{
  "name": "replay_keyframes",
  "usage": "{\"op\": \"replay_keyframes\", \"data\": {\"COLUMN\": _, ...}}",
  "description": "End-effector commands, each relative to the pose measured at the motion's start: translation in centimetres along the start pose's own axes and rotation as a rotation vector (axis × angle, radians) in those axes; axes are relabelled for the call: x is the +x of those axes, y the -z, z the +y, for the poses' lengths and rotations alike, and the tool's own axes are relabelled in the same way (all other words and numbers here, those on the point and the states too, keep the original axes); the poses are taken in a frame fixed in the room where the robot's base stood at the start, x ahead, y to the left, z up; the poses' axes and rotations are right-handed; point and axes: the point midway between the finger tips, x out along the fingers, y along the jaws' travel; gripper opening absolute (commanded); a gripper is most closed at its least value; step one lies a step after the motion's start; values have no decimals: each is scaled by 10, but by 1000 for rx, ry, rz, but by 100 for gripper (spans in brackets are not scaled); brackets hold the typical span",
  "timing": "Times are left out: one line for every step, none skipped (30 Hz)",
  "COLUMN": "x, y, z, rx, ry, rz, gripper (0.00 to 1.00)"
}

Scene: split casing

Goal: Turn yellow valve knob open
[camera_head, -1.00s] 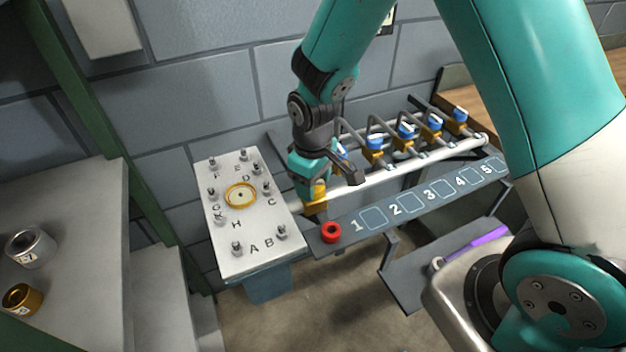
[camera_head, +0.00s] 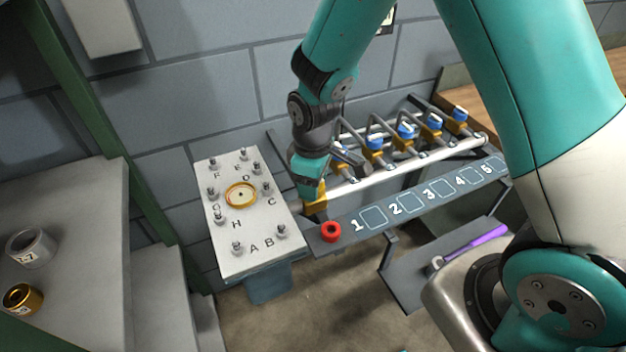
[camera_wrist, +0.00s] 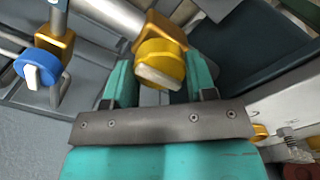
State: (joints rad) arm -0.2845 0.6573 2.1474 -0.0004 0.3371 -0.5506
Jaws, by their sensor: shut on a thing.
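The yellow valve knob (camera_wrist: 160,55) has a pale raised bar across its face. In the wrist view it sits between the two teal fingers of my gripper (camera_wrist: 158,80), which is shut on it. In the head view my gripper (camera_head: 312,182) points down at the left end of the pipe, and mostly hides the knob. Only the yellow-gold valve body (camera_head: 316,203) shows below it. The bar's angle against the pipe is hard to tell.
Several blue-knobbed valves (camera_head: 407,131) line the pipe to the right; one blue knob (camera_wrist: 38,68) is close by in the wrist view. A numbered ledge (camera_head: 405,208) with a red ring (camera_head: 331,232) lies in front. A lettered plate with studs (camera_head: 235,235) stands left.

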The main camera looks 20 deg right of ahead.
Motion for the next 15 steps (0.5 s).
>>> {"op": "replay_keyframes", "data": {"x": -1, "y": 0, "z": 1, "rx": 0, "ry": -3, "rz": -1, "gripper": 53}}
{"op": "replay_keyframes", "data": {"x": -1, "y": 0, "z": 1, "rx": 1, "ry": -3, "rz": -1, "gripper": 60}}
{"op": "replay_keyframes", "data": {"x": 0, "y": 0, "z": 1, "rx": 1, "ry": -2, "rz": -1, "gripper": 70}}
{"op": "replay_keyframes", "data": {"x": 0, "y": 0, "z": 1, "rx": 1, "ry": -2, "rz": -1, "gripper": 76}}
{"op": "replay_keyframes", "data": {"x": 0, "y": 0, "z": 1, "rx": 1, "ry": -2, "rz": 0, "gripper": 77}}
{"op": "replay_keyframes", "data": {"x": 0, "y": 0, "z": 1, "rx": 1, "ry": -2, "rz": 0, "gripper": 77}}
{"op": "replay_keyframes", "data": {"x": 0, "y": 0, "z": 1, "rx": 1, "ry": -2, "rz": 0, "gripper": 77}}
{"op": "replay_keyframes", "data": {"x": 0, "y": 0, "z": 1, "rx": 1, "ry": -2, "rz": 0, "gripper": 77}}
{"op": "replay_keyframes", "data": {"x": 0, "y": 0, "z": 0, "rx": 1, "ry": -1, "rz": 0, "gripper": 77}}
{"op": "replay_keyframes", "data": {"x": 0, "y": 0, "z": 0, "rx": 1, "ry": -1, "rz": 0, "gripper": 77}}
{"op": "replay_keyframes", "data": {"x": 0, "y": 0, "z": 0, "rx": 1, "ry": -1, "rz": 0, "gripper": 77}}
{"op": "replay_keyframes", "data": {"x": -1, "y": 0, "z": 0, "rx": 1, "ry": -1, "rz": 0, "gripper": 77}}
{"op": "replay_keyframes", "data": {"x": -2, "y": 0, "z": 0, "rx": 1, "ry": -1, "rz": 1, "gripper": 77}}
{"op": "replay_keyframes", "data": {"x": -3, "y": 0, "z": 0, "rx": 1, "ry": -2, "rz": 1, "gripper": 77}}
{"op": "replay_keyframes", "data": {"x": -6, "y": 0, "z": 1, "rx": 1, "ry": -2, "rz": 2, "gripper": 77}}
